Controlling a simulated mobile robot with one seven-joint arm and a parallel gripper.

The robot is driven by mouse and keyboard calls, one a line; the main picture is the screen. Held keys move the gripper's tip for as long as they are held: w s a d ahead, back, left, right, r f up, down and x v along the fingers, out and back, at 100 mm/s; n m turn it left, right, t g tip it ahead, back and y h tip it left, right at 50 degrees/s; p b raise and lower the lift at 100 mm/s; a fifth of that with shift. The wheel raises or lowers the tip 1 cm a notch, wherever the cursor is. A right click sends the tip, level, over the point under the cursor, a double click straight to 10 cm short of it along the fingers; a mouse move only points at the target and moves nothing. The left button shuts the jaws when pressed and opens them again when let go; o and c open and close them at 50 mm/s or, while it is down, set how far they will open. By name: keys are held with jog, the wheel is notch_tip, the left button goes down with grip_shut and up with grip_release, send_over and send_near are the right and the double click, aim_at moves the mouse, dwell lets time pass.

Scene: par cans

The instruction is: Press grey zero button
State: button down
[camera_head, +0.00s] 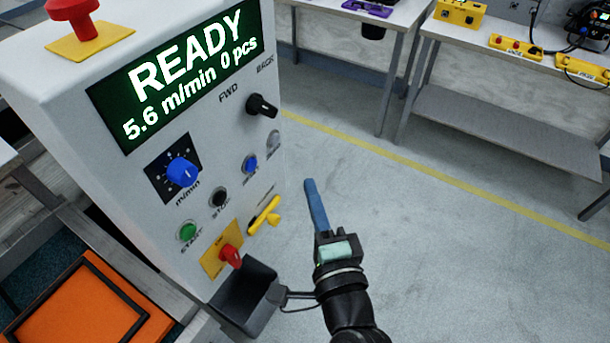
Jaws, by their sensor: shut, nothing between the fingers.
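A white control panel (130,190) stands at the left, tilted in the picture. Its grey button (274,140) is at the right end of a slanting row near the panel's right edge; its label is too small to read. A blue button (250,163), a black button (218,196) and a green button (187,231) follow down to the left. My gripper (310,185) has blue fingers, is shut and empty, and points up the picture. It is right of the panel's edge, below and right of the grey button, apart from it in the picture.
The panel also bears a black FWD/BACK knob (262,106), a blue dial (182,171), a red switch (230,255), a yellow handle (264,216) and a lit READY display (185,70). A black bin (245,297) hangs below. Open floor lies right of the panel.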

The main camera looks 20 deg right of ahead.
jog(key=shift+s+a, duration=0.1)
jog(key=shift+s, duration=0.85)
jog(key=shift+s, duration=0.1)
